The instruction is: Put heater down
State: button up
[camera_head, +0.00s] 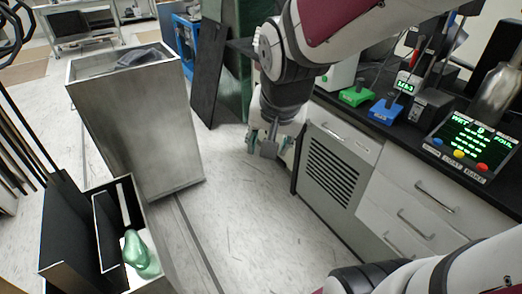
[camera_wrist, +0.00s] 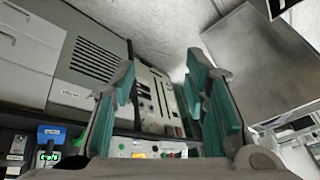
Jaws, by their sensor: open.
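My gripper (camera_head: 267,144) hangs in the air over the floor, in front of the counter's left end. In the wrist view its teal-padded fingers (camera_wrist: 164,84) are apart, and I see nothing held between them. I cannot surely pick out a heater in either view. A pale panel with dark slots and small coloured knobs (camera_wrist: 155,100) shows beyond the fingers in the wrist view, partly hidden by them. A white device (camera_head: 341,74) stands on the counter behind my arm, mostly hidden; I cannot tell whether either is the heater.
A tall metal bin (camera_head: 140,130) with a dark item (camera_head: 140,57) at its top stands left. A black-walled box holding a green object (camera_head: 140,254) is at lower left. The counter (camera_head: 400,135) carries green and blue stands and a lit display (camera_head: 472,142). Floor between is clear.

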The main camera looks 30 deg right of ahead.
jog(key=s+a+r+n+g, duration=0.1)
jog(key=s+n, duration=0.1)
jog(key=s, duration=0.4)
jog(key=s+a+r+n+g, duration=0.1)
jog(key=s+n, duration=0.2)
jog(key=s, duration=0.3)
jog(key=s+a+r+n+g+y, duration=0.1)
jog(key=s+a+n, duration=0.1)
jog(key=s, duration=0.4)
jog(key=shift+s+r+n, duration=0.15)
jog(key=shift+s+n, duration=0.2)
jog(key=shift+n, duration=0.15)
